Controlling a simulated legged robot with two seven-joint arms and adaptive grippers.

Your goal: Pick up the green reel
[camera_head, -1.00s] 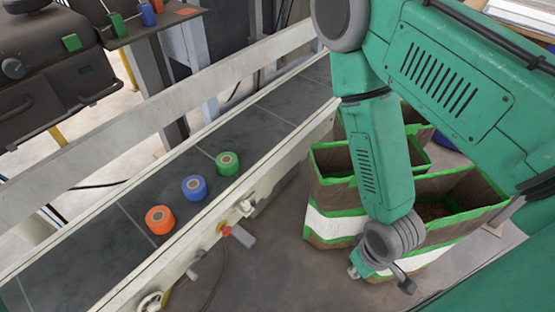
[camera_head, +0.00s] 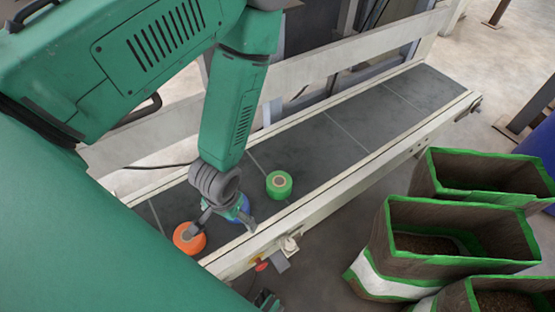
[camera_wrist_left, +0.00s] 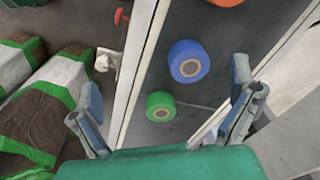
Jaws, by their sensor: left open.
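The green reel (camera_head: 279,184) lies flat on the dark conveyor belt, its round core facing up. It also shows in the left wrist view (camera_wrist_left: 160,106), low between the fingers. My left gripper (camera_head: 228,214) is above the belt, to the left of and nearer than the green reel in the head view. Its fingers (camera_wrist_left: 166,84) are spread wide and hold nothing. The blue reel (camera_head: 239,207) is partly hidden behind the gripper; it shows fully in the wrist view (camera_wrist_left: 188,61). The orange reel (camera_head: 189,238) is further left. My right gripper is not in view.
The conveyor's pale side rail (camera_head: 330,194) runs along the near side, with a red knob (camera_head: 261,265) below it. Open bags with green rims (camera_head: 455,205) stand on the right. The belt beyond the green reel (camera_head: 345,125) is clear.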

